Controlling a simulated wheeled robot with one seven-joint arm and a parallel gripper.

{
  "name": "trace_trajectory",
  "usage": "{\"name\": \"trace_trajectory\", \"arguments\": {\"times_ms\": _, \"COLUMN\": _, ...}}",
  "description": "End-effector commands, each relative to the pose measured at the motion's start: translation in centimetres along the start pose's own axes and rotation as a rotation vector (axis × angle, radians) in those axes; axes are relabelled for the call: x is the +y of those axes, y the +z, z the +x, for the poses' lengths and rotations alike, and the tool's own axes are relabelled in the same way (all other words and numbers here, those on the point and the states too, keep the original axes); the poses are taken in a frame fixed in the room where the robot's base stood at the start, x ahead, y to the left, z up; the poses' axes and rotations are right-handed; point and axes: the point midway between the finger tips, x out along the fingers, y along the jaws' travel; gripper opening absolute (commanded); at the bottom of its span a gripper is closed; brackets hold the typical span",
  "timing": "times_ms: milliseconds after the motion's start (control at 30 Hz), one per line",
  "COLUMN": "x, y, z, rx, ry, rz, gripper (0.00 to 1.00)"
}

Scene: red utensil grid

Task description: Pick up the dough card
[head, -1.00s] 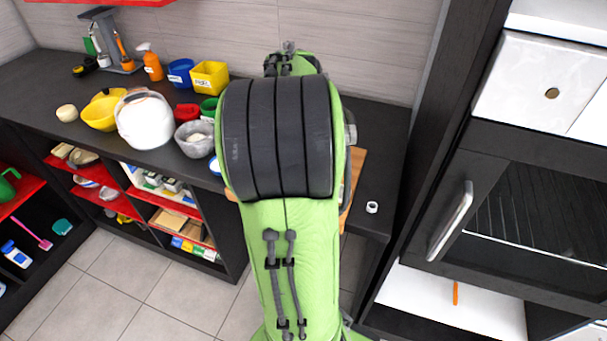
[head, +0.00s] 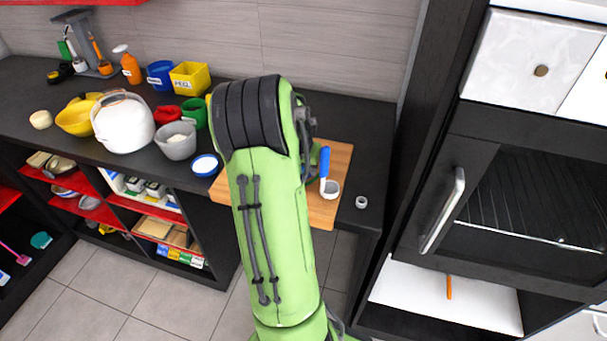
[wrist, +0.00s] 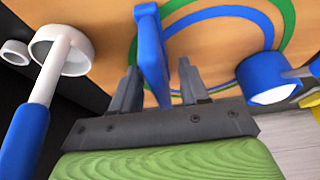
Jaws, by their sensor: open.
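The dough card (wrist: 152,55) appears to be the flat blue slab in the wrist view, seen narrow edge on. It stands between the two dark fingers of my gripper (wrist: 158,84). The fingers are open, one on each side of the slab. A gap shows on the right side; on the left I cannot tell whether finger and slab touch. The lower part of the slab is hidden behind the gripper body. In the head view my green arm hides the gripper and the slab.
A wooden board (head: 338,165) with blue and green rings lies under the gripper. A white cup with a blue handle (wrist: 28,125) is close on the left in the wrist view. A blue-and-white round container (wrist: 268,78) is close on the right. A small white ring (head: 361,202) lies beyond the board.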

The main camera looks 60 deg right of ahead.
Motion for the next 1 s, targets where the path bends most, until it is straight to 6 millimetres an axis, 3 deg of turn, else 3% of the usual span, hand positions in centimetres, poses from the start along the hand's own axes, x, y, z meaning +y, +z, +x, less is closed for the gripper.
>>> {"name": "trace_trajectory", "arguments": {"times_ms": 867, "x": -0.03, "y": 0.16, "z": 0.32, "rx": 0.0, "ry": -0.001, "rz": -0.001, "gripper": 0.45}}
{"name": "trace_trajectory", "arguments": {"times_ms": 1000, "x": -0.03, "y": 0.17, "z": 0.31, "rx": 0.0, "ry": -0.001, "rz": -0.001, "gripper": 0.28}}
